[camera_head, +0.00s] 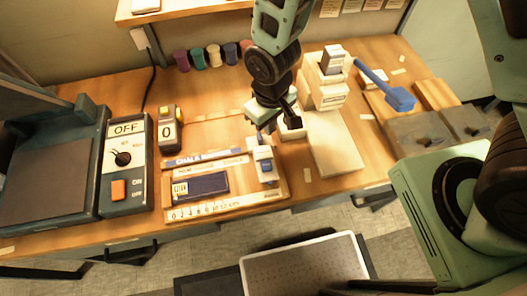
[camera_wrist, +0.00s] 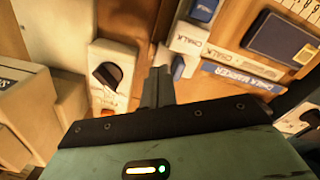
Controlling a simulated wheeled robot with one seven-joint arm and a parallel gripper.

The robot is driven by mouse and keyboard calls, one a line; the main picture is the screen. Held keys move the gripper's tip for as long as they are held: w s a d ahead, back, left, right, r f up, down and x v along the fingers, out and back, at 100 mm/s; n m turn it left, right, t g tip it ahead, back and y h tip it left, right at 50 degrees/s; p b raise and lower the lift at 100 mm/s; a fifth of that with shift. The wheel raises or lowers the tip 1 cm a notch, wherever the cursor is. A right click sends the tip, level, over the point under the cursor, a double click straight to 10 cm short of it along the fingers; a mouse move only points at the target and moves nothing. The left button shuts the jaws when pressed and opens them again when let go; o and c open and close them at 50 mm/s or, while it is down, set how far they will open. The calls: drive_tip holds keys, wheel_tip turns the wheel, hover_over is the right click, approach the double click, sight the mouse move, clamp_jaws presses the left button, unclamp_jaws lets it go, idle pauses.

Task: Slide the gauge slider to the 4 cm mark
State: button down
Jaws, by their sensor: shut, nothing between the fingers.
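The gauge is a wooden board with a printed centimetre scale (camera_head: 225,206) along its front edge. A blue-and-white part, likely the same block, shows at the top of the wrist view (camera_wrist: 204,10). A flat dark blue block (camera_head: 200,186) lies on the board left of it. My gripper (camera_head: 268,128) is above and behind the board, shut and empty, and its closed fingers also show in the wrist view (camera_wrist: 160,76).
A box with a dial and orange switch (camera_head: 122,165) stands left of the board, with a yellow-and-grey counter (camera_head: 168,130) nearby. A pale block (camera_head: 333,145) stands close on the right. Several coloured cups (camera_head: 213,56) line the back.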

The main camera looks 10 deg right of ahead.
drive_tip(key=shift+f, duration=0.15)
drive_tip(key=shift+f+b, duration=1.1)
drive_tip(key=shift+f, duration=0.3)
drive_tip(key=shift+a, duration=10.15)
drive_tip(key=shift+r, duration=0.15)
wheel_tip(320, 180, up, 7)
drive_tip(key=d+p, duration=0.1)
drive_tip(key=p, duration=0.4)
drive_tip(key=shift+d, duration=0.1)
